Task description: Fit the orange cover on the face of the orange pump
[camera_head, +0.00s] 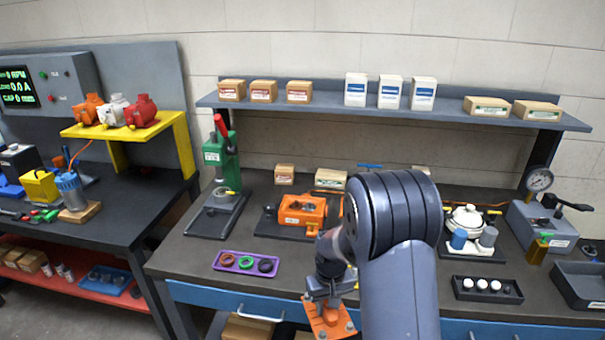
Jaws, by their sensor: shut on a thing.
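My gripper (330,297) is shut on the orange cover (320,322), a flat plate with grey round spots and a raised middle. It holds the cover at the front edge of the bench, low in the view. The orange pump (290,214) is a block with dark round openings on top. It sits on a dark base plate on the bench, behind and slightly left of my gripper. The cover is apart from the pump.
A purple tray (223,262) with coloured rings lies left of my gripper. A green press (221,165) stands left of the pump. A white pump (467,220) and a black tray (464,294) are at right. Orange, white and red units sit on a yellow stand (158,128).

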